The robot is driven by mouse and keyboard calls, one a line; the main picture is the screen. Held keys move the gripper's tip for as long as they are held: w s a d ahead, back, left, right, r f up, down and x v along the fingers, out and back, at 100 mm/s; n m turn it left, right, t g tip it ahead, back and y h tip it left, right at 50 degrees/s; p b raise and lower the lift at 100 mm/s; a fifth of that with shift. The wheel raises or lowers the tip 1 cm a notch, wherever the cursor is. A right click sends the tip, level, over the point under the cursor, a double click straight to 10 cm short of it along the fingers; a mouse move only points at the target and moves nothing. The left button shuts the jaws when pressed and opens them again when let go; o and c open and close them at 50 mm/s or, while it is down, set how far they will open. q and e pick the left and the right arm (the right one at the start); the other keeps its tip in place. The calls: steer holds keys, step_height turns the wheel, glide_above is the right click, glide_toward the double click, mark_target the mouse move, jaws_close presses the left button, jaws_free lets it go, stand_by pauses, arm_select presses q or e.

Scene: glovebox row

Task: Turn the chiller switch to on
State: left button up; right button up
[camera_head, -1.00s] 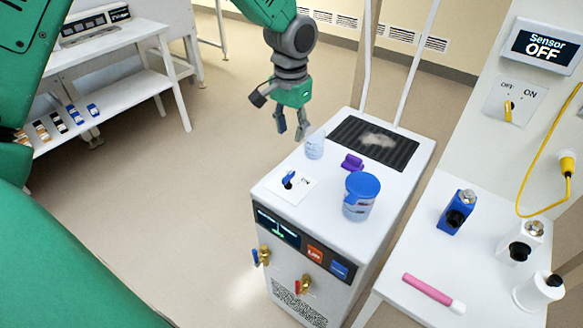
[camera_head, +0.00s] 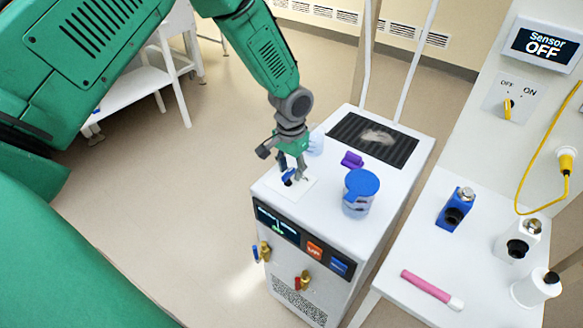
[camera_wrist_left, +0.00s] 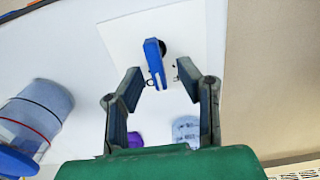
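The chiller (camera_head: 340,215) is a white box-shaped unit in the middle of the head view. Its switch is a blue lever (camera_head: 288,177) on a white plate (camera_head: 306,190) on the chiller's top, near the front left corner. In the left wrist view the blue lever (camera_wrist_left: 155,62) stands between the two fingertips of my left gripper (camera_wrist_left: 158,85). The fingers are apart on either side of it, with gaps showing. In the head view my left gripper (camera_head: 294,172) is right at the lever and partly hides the plate. My right gripper is not in view.
A blue-lidded jar (camera_head: 360,192), a purple item (camera_head: 352,160) and a clear beaker (camera_head: 316,142) stand on the chiller top. A sensor display (camera_head: 543,43) reads OFF.

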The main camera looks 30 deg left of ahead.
arm_select(q)
jaws_close()
steer(key=shift+m, duration=0.3)
steer(key=shift+d+r+m+p, duration=0.15)
steer(key=shift+m+p, duration=0.35)
steer(key=shift+m, duration=0.7)
steer(key=shift+d+m+p, duration=0.15)
steer(key=shift+m+p, duration=0.15)
steer(key=shift+m, duration=1.1)
